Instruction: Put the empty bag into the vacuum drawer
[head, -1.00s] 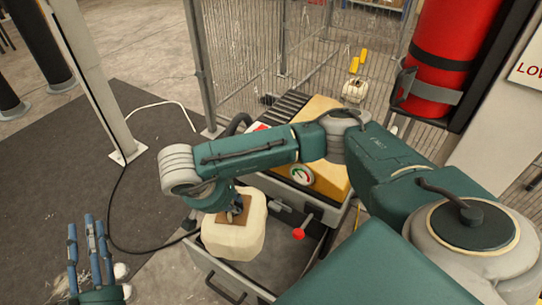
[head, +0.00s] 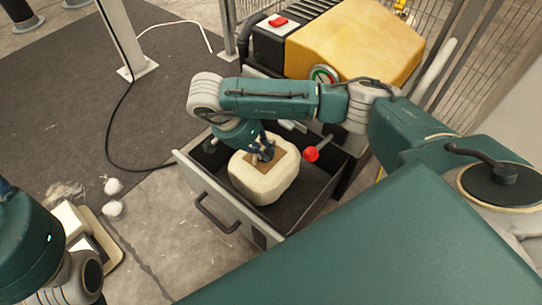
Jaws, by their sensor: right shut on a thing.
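The bag (head: 265,182) is a plump cream-coloured block with a brown patch on top. My right gripper (head: 262,158) comes down on it from above and is shut on it at the patch. The bag is over or inside the open vacuum drawer (head: 215,194), within its walls in the picture. I cannot tell whether its underside touches the drawer floor. The drawer is grey with a dark interior and a handle on its front. My left gripper is out of view; only part of that arm shows at the lower left.
A machine with a yellow cover (head: 355,45), a gauge (head: 324,75) and a red-knobbed lever (head: 311,154) stands behind the drawer. A red button (head: 278,20) sits on its left. White tufts (head: 113,187) lie on the floor at left. A black cable runs toward the drawer.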

